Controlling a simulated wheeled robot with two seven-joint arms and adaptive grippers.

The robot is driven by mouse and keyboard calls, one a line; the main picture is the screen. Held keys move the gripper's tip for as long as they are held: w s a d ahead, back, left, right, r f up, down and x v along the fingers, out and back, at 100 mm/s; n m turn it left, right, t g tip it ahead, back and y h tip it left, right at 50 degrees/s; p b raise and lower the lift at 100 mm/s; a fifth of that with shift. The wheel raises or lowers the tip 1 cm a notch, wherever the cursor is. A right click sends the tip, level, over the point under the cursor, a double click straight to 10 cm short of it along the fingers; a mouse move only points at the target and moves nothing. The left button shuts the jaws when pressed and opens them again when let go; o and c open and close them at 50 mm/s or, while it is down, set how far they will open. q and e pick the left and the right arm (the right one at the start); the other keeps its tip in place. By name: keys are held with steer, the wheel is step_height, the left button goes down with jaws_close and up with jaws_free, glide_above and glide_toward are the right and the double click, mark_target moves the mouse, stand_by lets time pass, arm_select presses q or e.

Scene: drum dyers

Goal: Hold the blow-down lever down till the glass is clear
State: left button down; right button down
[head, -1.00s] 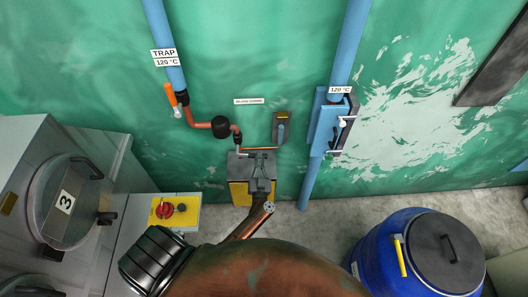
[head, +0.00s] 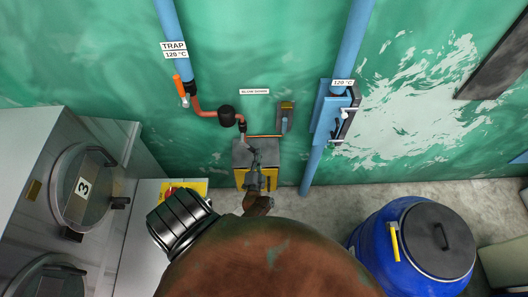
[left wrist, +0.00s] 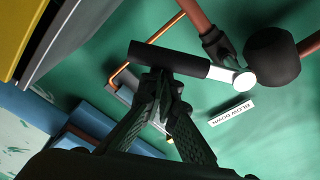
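The blow-down lever (left wrist: 172,58) has a thick black grip and a bright metal end, and lies across my left fingertips in the left wrist view. My left gripper (left wrist: 163,84) has its fingers drawn together at the tips, at the grip's edge; whether they touch it I cannot tell. In the head view the left gripper (head: 254,168) is over the grey-topped box below the pipework, hiding part of the lever. A small sight-glass unit (head: 285,118) is on the wall to the right; its contents are too small to read. My right gripper is out of view.
A black round trap (head: 227,115) on a copper pipe and an orange-handled valve (head: 180,88) are up left. A blue pipe with a blue bracket (head: 326,118) is at right. A blue drum (head: 405,250) stands lower right. Grey dyeing machines (head: 75,190) fill the left.

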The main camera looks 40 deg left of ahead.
arm_select(q)
steer(key=shift+s+a+f+m, duration=0.3)
steer(key=shift+a+m, duration=0.05)
steer(key=shift+m, duration=0.25)
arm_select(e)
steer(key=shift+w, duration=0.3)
arm_select(q)
steer(key=shift+s+a, duration=0.1)
steer(key=shift+a, duration=0.05)
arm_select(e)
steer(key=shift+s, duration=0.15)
